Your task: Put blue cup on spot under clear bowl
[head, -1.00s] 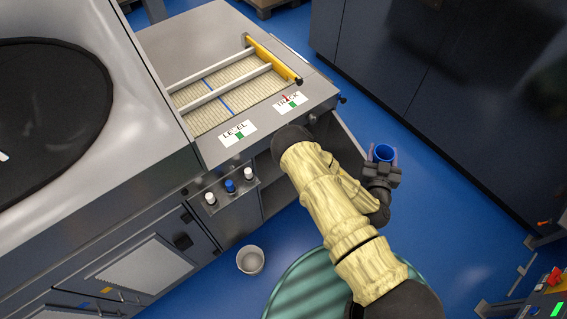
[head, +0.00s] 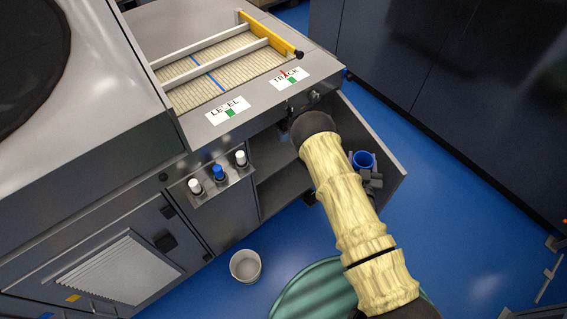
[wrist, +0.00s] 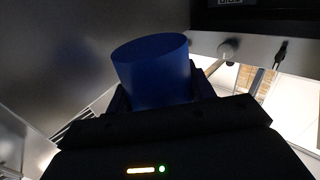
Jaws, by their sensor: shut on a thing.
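The blue cup (head: 363,159) is in my gripper (head: 364,170), by the open door of the machine's lower cabinet. In the wrist view the blue cup (wrist: 152,66) is slightly tilted, and the dark fingers of my gripper (wrist: 160,92) are shut on its lower part from both sides. The cup is off any surface, as far as I can see. I see no clear bowl and no spot under one that I can make out. My arm hides part of the cabinet's inside.
The open cabinet door (head: 390,160) stands close beside my gripper. The cabinet shelf (head: 285,185) is partly behind my arm. A pale round container (head: 245,266) stands on the blue floor. A teal round thing (head: 315,290) is under my arm. Dark cabinets (head: 450,80) stand at the right.

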